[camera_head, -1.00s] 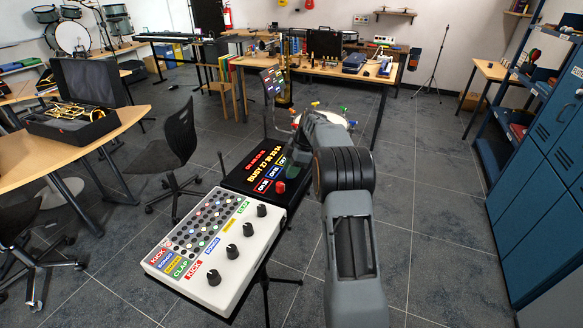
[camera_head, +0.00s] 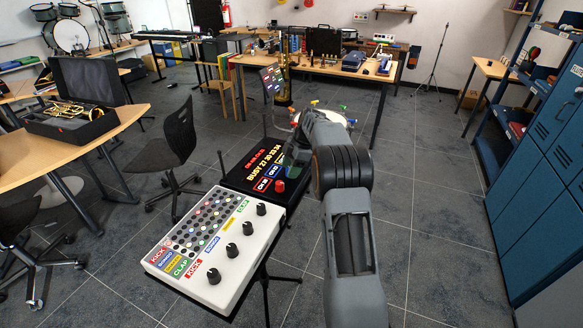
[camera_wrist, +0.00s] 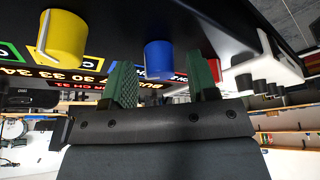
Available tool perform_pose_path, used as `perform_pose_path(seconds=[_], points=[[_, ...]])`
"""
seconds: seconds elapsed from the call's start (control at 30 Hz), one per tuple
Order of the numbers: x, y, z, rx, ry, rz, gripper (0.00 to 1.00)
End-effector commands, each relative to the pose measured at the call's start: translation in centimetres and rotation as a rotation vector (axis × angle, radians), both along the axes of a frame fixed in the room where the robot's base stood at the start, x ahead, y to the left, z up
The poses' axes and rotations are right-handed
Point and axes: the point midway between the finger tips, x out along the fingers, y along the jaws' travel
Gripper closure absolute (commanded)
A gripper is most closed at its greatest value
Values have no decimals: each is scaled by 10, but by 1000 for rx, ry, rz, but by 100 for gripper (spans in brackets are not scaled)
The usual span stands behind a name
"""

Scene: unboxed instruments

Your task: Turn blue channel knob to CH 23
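The blue channel knob (camera_wrist: 159,60) shows in the wrist view on the dark radio panel, with a yellow knob (camera_wrist: 62,37) to its left. My gripper (camera_wrist: 161,82) is open, its two green fingers one on each side of the blue knob in the picture, with a visible gap on both sides. I cannot tell how deep the fingers reach along the knob. In the head view the black radio (camera_head: 237,180) has a lit display (camera_head: 262,168) with a BUSY line, and a red knob (camera_head: 280,186). There my gripper covers its right part and hides the blue knob.
A white drum machine (camera_head: 206,262) with black knobs stands in front of the radio and also shows in the wrist view (camera_wrist: 270,62). A black chair (camera_head: 176,145) and a desk with a brass instrument (camera_head: 78,150) are to the left. Open floor lies right of my arm.

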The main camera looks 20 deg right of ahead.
Motion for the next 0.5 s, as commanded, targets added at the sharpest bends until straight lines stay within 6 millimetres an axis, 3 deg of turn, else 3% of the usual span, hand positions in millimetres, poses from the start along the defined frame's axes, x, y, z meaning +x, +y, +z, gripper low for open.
perform_pose_path(seconds=[0.27,0.5], points=[[0,-1,3,1,1,0,47],[-1,-15,37,0,-2,0,47]])
